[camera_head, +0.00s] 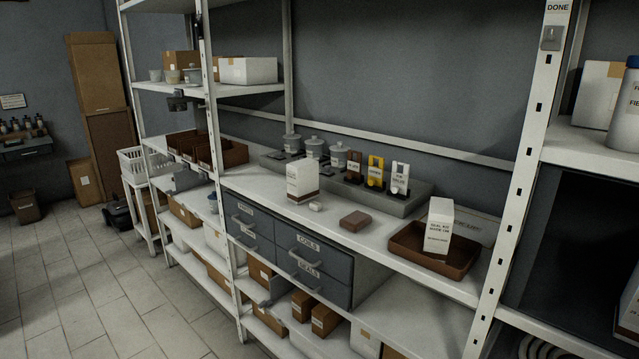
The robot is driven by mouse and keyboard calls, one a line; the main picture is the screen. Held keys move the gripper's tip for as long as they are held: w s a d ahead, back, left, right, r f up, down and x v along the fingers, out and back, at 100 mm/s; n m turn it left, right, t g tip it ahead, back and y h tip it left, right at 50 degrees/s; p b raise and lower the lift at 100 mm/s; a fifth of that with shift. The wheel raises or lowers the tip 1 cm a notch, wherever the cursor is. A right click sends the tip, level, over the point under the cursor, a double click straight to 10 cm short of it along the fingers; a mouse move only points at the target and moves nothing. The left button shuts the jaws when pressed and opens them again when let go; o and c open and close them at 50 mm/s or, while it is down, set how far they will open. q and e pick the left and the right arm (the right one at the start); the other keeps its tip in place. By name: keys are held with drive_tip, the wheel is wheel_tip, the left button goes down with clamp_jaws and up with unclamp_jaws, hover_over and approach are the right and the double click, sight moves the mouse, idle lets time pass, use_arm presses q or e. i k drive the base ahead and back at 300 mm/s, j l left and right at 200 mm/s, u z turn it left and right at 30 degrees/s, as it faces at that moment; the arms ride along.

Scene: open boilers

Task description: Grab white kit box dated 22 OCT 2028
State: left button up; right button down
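A white kit box (438,224) with dark printed lettering stands upright in a brown tray (462,268) at the right of the workbench. Its label seems to read "SEAL KIT", but I cannot make out a date. A second white box (302,178) with a brown lower band stands upright near the middle of the bench. Its lettering is too small to read. Neither of my grippers shows in the head view.
A brown block (355,221) and a small white piece (316,206) lie between the boxes. A drawer unit (290,252) sits below the bench. A white shelf post (519,190) rises at right.

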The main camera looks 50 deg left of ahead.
sight(302, 176)
drive_tip(key=u, duration=1.8)
